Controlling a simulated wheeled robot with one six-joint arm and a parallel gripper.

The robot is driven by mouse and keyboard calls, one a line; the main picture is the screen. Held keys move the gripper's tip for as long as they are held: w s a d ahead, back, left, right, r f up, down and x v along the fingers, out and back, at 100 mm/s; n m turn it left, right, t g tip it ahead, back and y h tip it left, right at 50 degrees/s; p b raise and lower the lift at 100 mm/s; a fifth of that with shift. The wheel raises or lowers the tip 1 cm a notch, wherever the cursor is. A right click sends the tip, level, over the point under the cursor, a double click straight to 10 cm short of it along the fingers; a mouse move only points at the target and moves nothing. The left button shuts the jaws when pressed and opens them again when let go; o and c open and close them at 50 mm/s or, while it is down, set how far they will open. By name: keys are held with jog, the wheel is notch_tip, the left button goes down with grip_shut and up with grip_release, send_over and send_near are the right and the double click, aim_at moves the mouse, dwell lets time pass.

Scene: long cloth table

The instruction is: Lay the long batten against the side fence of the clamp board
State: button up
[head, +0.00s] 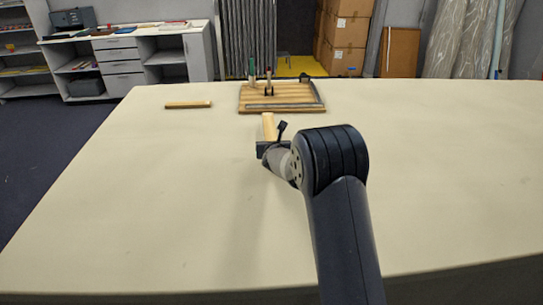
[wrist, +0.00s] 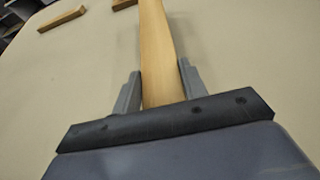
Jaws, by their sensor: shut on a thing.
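A long light-wood batten (head: 268,127) is held in my gripper (head: 268,146), its far end pointing toward the clamp board. In the wrist view the batten (wrist: 157,50) runs up between the two grey fingers of my gripper (wrist: 158,88), which is shut on it. The clamp board (head: 250,104) lies flat at the table's far side, with a grey fence (head: 285,106) along its front edge and another grey strip (head: 317,92) on its right side. My arm hides the batten's near part in the head view.
A shorter wood piece (head: 188,104) lies on the cloth table (head: 130,190) left of the board; it also shows at the upper left in the wrist view (wrist: 62,18). The table is otherwise clear around my gripper. Shelves and boxes stand beyond the table.

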jog(key=shift+f+b, duration=0.3)
jog(key=shift+f, duration=1.5)
jog(key=shift+f, duration=0.15)
jog(key=o, duration=1.1)
jog(key=shift+c, duration=0.2)
jog(key=shift+s+r, duration=0.1)
jog(key=shift+r, duration=0.1)
